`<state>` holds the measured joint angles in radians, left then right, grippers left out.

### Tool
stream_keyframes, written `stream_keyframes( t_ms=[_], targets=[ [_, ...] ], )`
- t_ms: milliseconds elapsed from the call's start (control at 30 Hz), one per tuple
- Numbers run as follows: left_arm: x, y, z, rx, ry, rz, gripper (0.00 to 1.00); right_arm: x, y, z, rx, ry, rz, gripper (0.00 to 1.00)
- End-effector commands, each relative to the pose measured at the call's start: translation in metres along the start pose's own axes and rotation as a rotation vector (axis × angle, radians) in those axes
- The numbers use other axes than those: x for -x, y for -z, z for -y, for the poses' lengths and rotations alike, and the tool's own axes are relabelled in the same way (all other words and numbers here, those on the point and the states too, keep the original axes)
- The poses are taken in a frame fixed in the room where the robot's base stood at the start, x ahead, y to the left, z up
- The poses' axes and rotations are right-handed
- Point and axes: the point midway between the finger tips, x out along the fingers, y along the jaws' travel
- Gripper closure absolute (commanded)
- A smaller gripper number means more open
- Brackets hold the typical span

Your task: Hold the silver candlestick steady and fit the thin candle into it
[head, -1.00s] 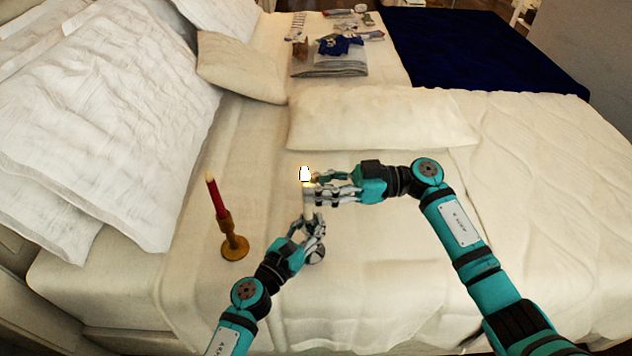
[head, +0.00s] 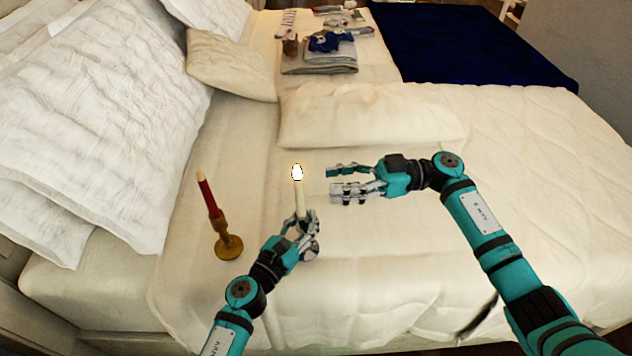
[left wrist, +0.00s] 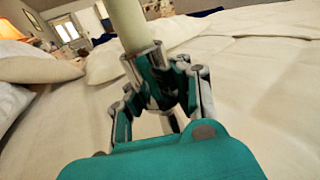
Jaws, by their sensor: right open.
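The thin pale candle (head: 299,201) stands upright in the silver candlestick (head: 311,251), with a bright white glow at its top. In the left wrist view the candle (left wrist: 128,24) sits in the top of the shiny candlestick (left wrist: 150,74). My left gripper (head: 303,223) is closed around the upper part of the candlestick; its fingers (left wrist: 160,95) flank the silver stem. The candlestick's base is partly hidden by my left gripper. My right gripper (head: 340,182) is open and empty, to the right of the candle and apart from it.
A red candle (head: 207,194) stands in a gold-brown candlestick (head: 227,243) to the left. A cream pillow (head: 370,118) lies behind my grippers, and white pillows (head: 110,120) fill the left. Folded laundry (head: 322,62) lies far back.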

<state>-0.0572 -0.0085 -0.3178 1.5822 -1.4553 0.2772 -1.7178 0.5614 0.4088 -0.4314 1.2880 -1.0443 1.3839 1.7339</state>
Motion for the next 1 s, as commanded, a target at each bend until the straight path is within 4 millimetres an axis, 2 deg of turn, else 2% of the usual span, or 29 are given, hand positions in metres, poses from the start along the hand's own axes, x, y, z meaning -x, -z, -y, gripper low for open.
stream_keyframes(
  t_ms=[100,300,467,800,1000],
  targets=[
    [0.0,-0.001,0.0,0.0,0.0,0.002,1.0,0.026,0.0,-0.001,0.001,-0.003,0.004,0.56],
    [0.0,-0.001,0.0,0.0,0.0,0.002,1.0,0.052,0.0,0.0,0.0,0.0,0.001,0.56],
    [0.0,-0.001,0.0,0.0,0.0,0.002,1.0,0.058,0.0,0.0,0.001,0.001,0.0,0.56],
    [0.0,-0.001,0.0,0.0,0.0,0.002,1.0,0.058,0.0,0.0,0.001,0.001,0.0,0.56],
    [0.0,-0.001,0.0,0.0,0.0,0.002,0.71,0.058,0.0,0.0,0.001,0.001,0.0,0.56]
  ],
)
